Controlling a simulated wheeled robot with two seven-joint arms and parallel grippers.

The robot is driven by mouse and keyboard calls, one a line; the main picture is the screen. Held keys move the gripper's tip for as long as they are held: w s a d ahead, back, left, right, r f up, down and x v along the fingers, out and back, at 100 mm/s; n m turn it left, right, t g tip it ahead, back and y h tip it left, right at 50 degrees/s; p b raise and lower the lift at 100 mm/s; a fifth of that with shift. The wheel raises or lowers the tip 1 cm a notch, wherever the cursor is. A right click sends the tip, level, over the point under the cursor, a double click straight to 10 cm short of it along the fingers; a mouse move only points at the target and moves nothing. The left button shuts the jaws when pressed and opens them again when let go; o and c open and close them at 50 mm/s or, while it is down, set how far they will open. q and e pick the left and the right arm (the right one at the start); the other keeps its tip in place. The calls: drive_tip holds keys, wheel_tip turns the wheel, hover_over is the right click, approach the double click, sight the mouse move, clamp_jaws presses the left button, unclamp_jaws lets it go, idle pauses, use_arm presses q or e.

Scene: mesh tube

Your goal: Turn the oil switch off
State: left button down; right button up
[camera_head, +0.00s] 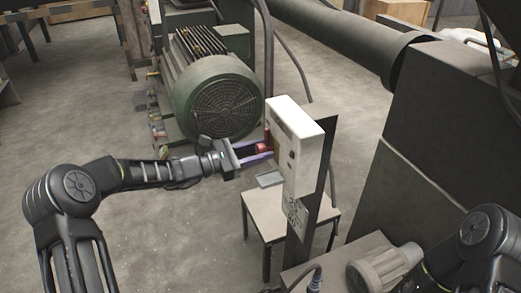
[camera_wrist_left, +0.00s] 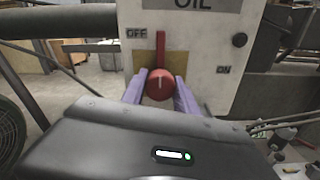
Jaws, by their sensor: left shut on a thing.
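The oil switch is a red knob with an upright red bar above it (camera_wrist_left: 160,62), on a yellowish plate on a white box (camera_wrist_left: 200,55). OFF is printed to the left of the bar and ON to the lower right. The bar points straight up, between the two labels. In the head view the white box (camera_head: 295,130) stands on a dark post, and the red knob (camera_head: 263,148) shows on its left face. My left gripper (camera_head: 262,151) has its purple fingers shut on the knob, one on each side, also in the wrist view (camera_wrist_left: 161,90). My right gripper is out of view.
A green motor (camera_head: 215,95) stands behind my left forearm. A small table (camera_head: 265,215) is below the box. A large dark machine housing (camera_head: 430,150) and a pale motor (camera_head: 385,268) are to the right. Open floor (camera_head: 150,240) lies at the left front.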

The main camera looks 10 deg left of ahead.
use_arm(q)
drive_tip(key=c, duration=0.9)
unclamp_jaws()
drive_tip(key=shift+c, duration=0.2)
drive_tip(key=shift+a, duration=0.1)
drive_tip(key=b+v, duration=0.1)
drive_tip(key=v, duration=0.6)
drive_tip(key=shift+s+a, duration=0.25)
drive_tip(key=shift+a, duration=0.05)
drive_tip(key=shift+f, duration=0.1)
